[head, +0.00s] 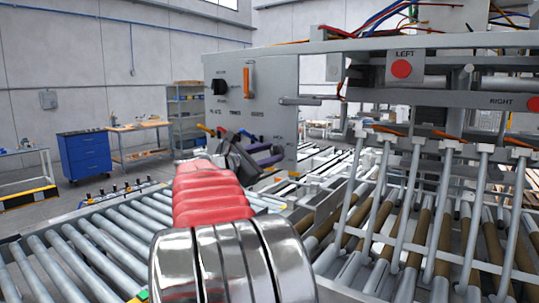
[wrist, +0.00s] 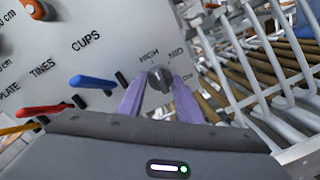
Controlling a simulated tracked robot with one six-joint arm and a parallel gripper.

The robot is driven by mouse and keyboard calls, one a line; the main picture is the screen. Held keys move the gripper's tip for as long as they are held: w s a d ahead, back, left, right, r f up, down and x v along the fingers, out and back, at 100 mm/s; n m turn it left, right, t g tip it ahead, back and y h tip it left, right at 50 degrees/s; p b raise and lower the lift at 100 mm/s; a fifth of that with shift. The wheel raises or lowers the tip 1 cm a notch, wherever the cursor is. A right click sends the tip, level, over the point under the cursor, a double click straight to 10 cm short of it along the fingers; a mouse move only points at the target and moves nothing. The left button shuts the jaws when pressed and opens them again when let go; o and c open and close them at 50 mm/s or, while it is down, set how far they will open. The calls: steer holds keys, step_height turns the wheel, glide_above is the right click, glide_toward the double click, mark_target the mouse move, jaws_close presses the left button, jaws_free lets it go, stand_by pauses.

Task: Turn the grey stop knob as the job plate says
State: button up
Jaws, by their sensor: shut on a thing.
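The grey stop knob (wrist: 160,76) sits on the light grey panel (wrist: 125,25) in the wrist view, with the words HIGH and MID printed above it. My gripper (wrist: 159,84) has its two purple fingers on either side of the knob and is shut on it. The knob's pointer direction is too small to tell. In the head view my gripper (head: 262,157) is at the lower part of the panel (head: 275,70), and the arm and gripper hide the knob. I cannot make out a job plate in either view.
A blue lever (wrist: 92,82) and a red lever (wrist: 40,110) stick out left of the knob, close to my gripper. A black knob (head: 220,87) and an orange handle (head: 247,80) are higher on the panel. Roller conveyors (head: 105,235) lie to the left, metal bars to the right.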

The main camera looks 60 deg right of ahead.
steer(key=shift+m, duration=0.4)
steer(key=m, duration=0.5)
steer(key=shift+s+y, duration=0.1)
steer(key=shift+y, duration=0.2)
steer(key=m, duration=0.5)
steer(key=shift+f+t, duration=0.1)
steer(key=shift+t, duration=0.3)
steer(key=shift+m, duration=0.3)
steer(key=o, duration=1)
steer(key=shift+o, duration=0.2)
steer(key=shift+a, duration=0.15)
steer(key=v, duration=1.3)
steer(key=shift+a, duration=0.25)
